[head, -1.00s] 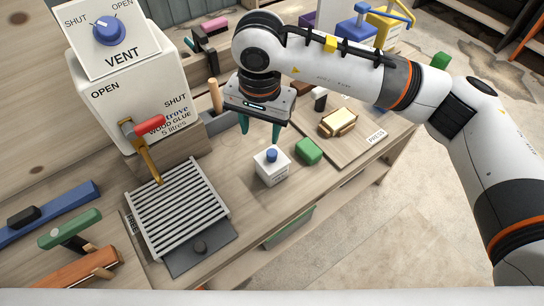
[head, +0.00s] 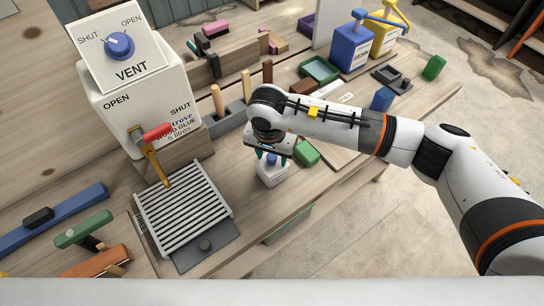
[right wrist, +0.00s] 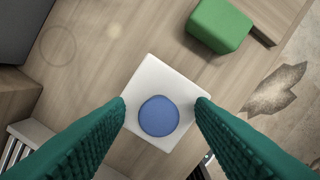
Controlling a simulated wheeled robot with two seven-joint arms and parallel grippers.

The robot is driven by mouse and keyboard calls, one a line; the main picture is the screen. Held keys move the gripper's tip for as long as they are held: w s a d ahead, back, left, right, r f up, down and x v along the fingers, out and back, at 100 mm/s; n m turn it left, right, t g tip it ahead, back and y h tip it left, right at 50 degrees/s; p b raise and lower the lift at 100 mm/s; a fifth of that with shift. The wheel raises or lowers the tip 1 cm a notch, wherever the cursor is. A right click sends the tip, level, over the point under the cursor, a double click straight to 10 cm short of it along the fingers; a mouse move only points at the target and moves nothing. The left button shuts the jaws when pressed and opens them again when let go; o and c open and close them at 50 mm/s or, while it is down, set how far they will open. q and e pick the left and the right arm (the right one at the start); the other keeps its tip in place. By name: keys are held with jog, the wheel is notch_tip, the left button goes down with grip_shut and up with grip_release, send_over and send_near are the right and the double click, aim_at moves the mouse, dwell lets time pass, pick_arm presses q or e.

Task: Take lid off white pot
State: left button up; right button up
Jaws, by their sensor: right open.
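The white pot (head: 271,175) stands upright on the wooden bench, partly hidden by my right gripper in the head view. In the right wrist view the white pot (right wrist: 150,78) is seen from above, with its round blue lid (right wrist: 159,116) on top. My right gripper (head: 270,154) is just above the pot, pointing down. Its two green fingers (right wrist: 161,104) are open, one on each side of the lid, with a gap between them and the lid. My left gripper is not in view.
A green block (head: 306,153) lies close beside the pot; it also shows in the right wrist view (right wrist: 220,25). A slatted drip grille (head: 183,207) and the large glue container (head: 140,85) with a red-handled tap stand to the left. The bench's front edge is near the pot.

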jog(key=shift+f, duration=0.1)
jog(key=c, duration=1)
jog(key=shift+c, duration=0.2)
